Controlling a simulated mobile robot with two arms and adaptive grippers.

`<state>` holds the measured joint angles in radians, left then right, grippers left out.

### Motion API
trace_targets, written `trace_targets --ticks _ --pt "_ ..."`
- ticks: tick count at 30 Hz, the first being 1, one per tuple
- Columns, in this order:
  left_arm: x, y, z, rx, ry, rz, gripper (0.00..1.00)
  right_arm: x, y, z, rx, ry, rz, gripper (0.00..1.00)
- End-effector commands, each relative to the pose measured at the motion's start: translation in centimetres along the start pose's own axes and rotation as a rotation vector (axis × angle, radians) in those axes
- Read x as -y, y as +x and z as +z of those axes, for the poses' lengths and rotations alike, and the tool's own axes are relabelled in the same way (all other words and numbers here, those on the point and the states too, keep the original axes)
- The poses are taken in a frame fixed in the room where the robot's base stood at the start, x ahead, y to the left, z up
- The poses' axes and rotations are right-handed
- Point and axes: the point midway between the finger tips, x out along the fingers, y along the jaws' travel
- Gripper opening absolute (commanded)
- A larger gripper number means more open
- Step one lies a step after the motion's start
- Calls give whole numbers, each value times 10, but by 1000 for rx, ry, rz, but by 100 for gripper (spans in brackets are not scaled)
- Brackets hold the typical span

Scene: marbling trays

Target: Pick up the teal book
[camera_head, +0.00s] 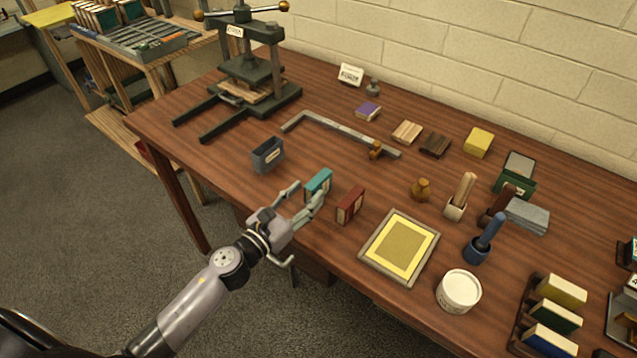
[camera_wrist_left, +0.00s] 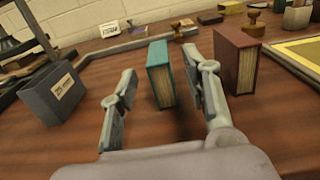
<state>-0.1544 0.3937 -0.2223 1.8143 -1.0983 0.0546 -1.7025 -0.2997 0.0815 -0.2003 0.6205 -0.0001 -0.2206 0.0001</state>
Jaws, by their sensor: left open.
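The teal book (camera_head: 319,184) stands upright near the front edge of the wooden table. It also shows in the left wrist view (camera_wrist_left: 160,76), just beyond the gap between the fingers and closer to the right-hand finger. My left gripper (camera_head: 306,199) is open and empty, with its fingers pointing at the book; in the left wrist view the open fingers (camera_wrist_left: 162,92) stand apart at either side of the book's near end. I cannot tell whether a finger touches it. My right gripper is not in view.
A dark red book (camera_head: 350,206) stands close to the right of the teal book. A grey labelled box (camera_head: 267,155) stands to the left. A metal square (camera_head: 340,130) lies behind. A yellow framed screen (camera_head: 378,241) lies farther right. A black press (camera_head: 246,75) stands at the back left.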

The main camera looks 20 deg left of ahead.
Motion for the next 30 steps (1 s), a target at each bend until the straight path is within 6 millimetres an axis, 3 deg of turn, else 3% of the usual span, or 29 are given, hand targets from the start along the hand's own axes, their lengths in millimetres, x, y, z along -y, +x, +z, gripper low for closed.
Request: trace_targets --ticks 5,15,23,30 --pt "0 14 1 1 -1 0 43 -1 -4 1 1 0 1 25" --pt "0 59 0 0 -2 -1 43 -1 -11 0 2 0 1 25" --pt "0 61 -1 -1 -2 -1 43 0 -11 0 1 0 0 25" --pt "0 61 -1 -1 -2 0 27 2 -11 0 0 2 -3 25"
